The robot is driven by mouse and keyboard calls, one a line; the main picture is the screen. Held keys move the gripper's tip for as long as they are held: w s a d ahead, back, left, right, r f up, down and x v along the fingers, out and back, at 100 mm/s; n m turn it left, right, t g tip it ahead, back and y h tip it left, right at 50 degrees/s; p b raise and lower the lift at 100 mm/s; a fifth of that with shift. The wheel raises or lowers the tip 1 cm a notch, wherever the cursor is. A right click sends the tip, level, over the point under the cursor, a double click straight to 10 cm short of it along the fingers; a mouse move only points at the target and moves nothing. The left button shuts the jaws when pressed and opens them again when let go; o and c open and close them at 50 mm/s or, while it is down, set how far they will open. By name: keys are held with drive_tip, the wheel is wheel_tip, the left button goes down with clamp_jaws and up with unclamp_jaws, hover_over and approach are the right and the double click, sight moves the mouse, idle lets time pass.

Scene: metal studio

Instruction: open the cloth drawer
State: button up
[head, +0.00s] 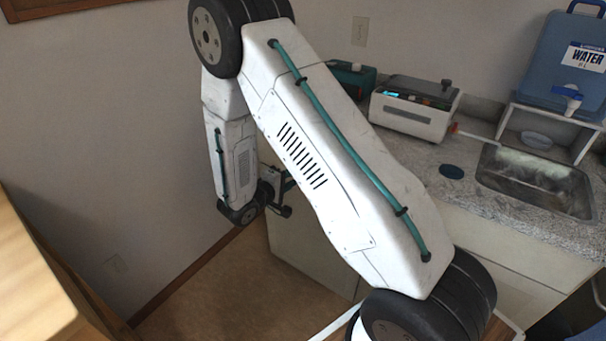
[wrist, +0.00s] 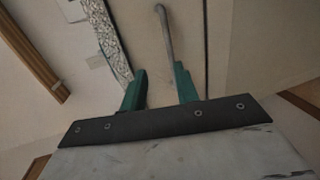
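In the wrist view a grey bar handle (wrist: 166,38) stands out from a pale cabinet front (wrist: 185,20), which I take to be the cloth drawer's front; no label shows. The front looks shut, with a dark seam along its right side. My gripper (wrist: 160,82) is open, its two teal fingers apart with nothing between their tips. The handle lies ahead of the gap, its near end close to the right finger; I cannot tell whether they touch. In the head view my gripper (head: 286,196) is small beside the pale cabinet, and my arm hides the handle.
The speckled counter (head: 460,195) carries a white device (head: 412,112), a teal case (head: 350,78) and a sink (head: 535,180). A blue water container (head: 570,60) stands on a white rack at right. A wooden edge (head: 40,270) is at near left; floor (head: 235,275) is clear between.

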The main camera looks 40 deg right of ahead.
drive_tip(key=w+d+f, duration=0.3)
drive_tip(key=d, duration=0.3)
drive_tip(key=shift+d+f+t, duration=0.15)
drive_tip(key=shift+d+t, duration=0.25)
drive_tip(key=shift+w, duration=0.1)
clamp_jaws()
